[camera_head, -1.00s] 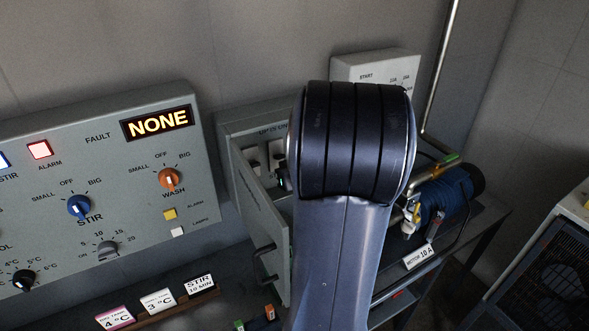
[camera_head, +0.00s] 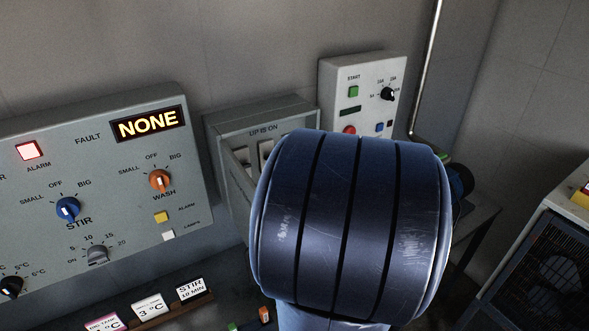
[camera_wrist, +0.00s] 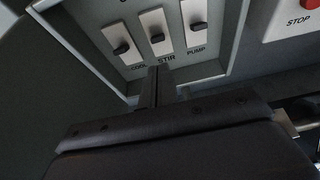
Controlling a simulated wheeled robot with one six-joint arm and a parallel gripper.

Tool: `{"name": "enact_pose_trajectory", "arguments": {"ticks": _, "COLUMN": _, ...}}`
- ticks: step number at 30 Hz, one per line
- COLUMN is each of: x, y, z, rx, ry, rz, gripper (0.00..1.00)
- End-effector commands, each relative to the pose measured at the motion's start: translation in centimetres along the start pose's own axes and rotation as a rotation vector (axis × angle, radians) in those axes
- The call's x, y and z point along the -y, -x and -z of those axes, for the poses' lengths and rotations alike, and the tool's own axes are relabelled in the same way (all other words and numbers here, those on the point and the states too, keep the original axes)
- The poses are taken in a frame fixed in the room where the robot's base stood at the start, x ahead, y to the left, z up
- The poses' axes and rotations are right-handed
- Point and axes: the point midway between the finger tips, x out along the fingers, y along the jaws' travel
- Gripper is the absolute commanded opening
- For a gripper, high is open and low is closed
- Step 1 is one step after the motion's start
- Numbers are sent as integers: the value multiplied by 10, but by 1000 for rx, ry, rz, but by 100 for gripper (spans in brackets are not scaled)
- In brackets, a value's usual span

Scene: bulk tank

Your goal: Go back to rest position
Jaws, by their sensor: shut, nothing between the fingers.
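My gripper (camera_wrist: 158,86) shows in the wrist view with its fingers closed together and nothing between them. It points toward an open grey breaker box (camera_wrist: 225,62) with switches marked COOL, STIR and PUMP. The STIR switch (camera_wrist: 157,40) lies just beyond the fingertips in the picture; I cannot tell the exact gap. In the head view my arm's large dark joint fills the lower middle and hides the gripper and part of the breaker box (camera_head: 262,125).
A control panel (camera_head: 110,190) with a display reading NONE is at left. A white starter box (camera_head: 362,85) and a metal pipe (camera_head: 424,70) are behind the arm. Label cards (camera_head: 150,305) stand below the panel. A grilled unit (camera_head: 550,265) is at right.

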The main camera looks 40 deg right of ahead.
Motion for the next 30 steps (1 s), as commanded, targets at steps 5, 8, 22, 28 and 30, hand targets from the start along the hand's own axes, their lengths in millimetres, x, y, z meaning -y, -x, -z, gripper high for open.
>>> {"name": "enact_pose_trajectory", "arguments": {"ticks": 5, "x": 0, "y": 1, "z": 0, "rx": 0, "ry": 0, "rz": 0, "gripper": 0}}
{"name": "enact_pose_trajectory", "arguments": {"ticks": 8, "x": 0, "y": 1, "z": 0, "rx": 0, "ry": 0, "rz": 0, "gripper": 0}}
{"name": "enact_pose_trajectory", "arguments": {"ticks": 22, "x": 0, "y": -2, "z": 2, "rx": -1, "ry": -1, "rz": -1, "gripper": 0}}
{"name": "enact_pose_trajectory", "arguments": {"ticks": 28, "x": 0, "y": -24, "z": 13, "rx": -2, "ry": -2, "rz": -3, "gripper": 0}}
{"name": "enact_pose_trajectory", "arguments": {"ticks": 30, "x": -1, "y": -34, "z": 19, "rx": -2, "ry": -2, "rz": -4, "gripper": 0}}
